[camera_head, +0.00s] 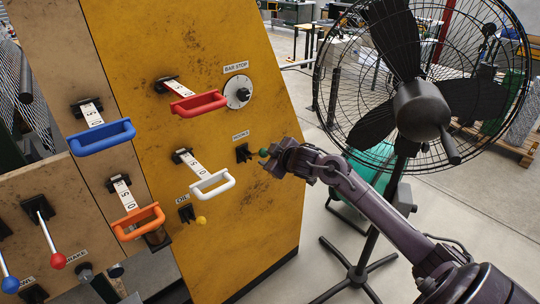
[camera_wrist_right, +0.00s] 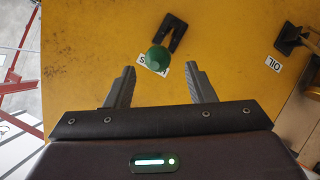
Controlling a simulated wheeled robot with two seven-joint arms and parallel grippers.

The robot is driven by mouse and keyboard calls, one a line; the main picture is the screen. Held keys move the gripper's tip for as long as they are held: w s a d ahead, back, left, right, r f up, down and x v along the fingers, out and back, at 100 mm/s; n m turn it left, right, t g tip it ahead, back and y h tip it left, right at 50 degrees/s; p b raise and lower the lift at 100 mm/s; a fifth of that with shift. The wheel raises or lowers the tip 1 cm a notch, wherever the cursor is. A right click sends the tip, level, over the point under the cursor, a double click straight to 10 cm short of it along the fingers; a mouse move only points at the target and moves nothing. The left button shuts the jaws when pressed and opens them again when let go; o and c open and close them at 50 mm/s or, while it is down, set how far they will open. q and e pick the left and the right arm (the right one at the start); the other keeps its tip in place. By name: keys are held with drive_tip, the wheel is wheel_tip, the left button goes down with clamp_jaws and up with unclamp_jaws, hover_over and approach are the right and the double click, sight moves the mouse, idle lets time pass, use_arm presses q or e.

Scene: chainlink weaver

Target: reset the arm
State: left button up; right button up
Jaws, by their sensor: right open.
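My right gripper (camera_head: 277,157) is in front of the yellow machine panel in the head view, close to a small green-knobbed lever (camera_head: 263,152). In the right wrist view the two fingers of my right gripper (camera_wrist_right: 165,85) are apart with nothing between them. The green knob (camera_wrist_right: 158,58) shows just beyond the fingertips, in front of a black slotted mount and the partly covered HOOKS label. I cannot tell from the head view whether the gripper touches the knob. My left gripper is not in view.
The yellow panel (camera_head: 240,215) carries a red handle (camera_head: 198,102), a white handle (camera_head: 212,184), a BAR STOP dial (camera_head: 237,91) and a yellow-knobbed OIL lever (camera_head: 200,220). Blue and orange handles are further left. A large black fan (camera_head: 422,105) stands at the right, behind my right arm.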

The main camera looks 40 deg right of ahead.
drive_tip(key=s+a+f+m+g, duration=0.2)
drive_tip(key=s+a+f+g, duration=0.2)
drive_tip(key=s+a+f, duration=0.9)
drive_tip(key=s+a+r+m+g+y, duration=0.1)
drive_tip(key=s+a+g, duration=0.2)
drive_tip(key=s+a, duration=0.5)
drive_tip(key=s+a+r+m+g+y, duration=0.1)
drive_tip(key=s+a+r+g, duration=0.15)
drive_tip(key=s, duration=0.85)
wheel_tip(320, 180, down, 33)
drive_tip(key=s+g+b, duration=0.1)
drive_tip(key=s+b, duration=0.1)
drive_tip(key=s+d+f+g+b, duration=0.1)
drive_tip(key=s+d+f, duration=0.2)
drive_tip(key=s+f, duration=1.6)
drive_tip(key=shift+s+f+h, duration=0.2)
drive_tip(key=shift+f+h, duration=0.1)
drive_tip(key=shift+f, duration=0.05)
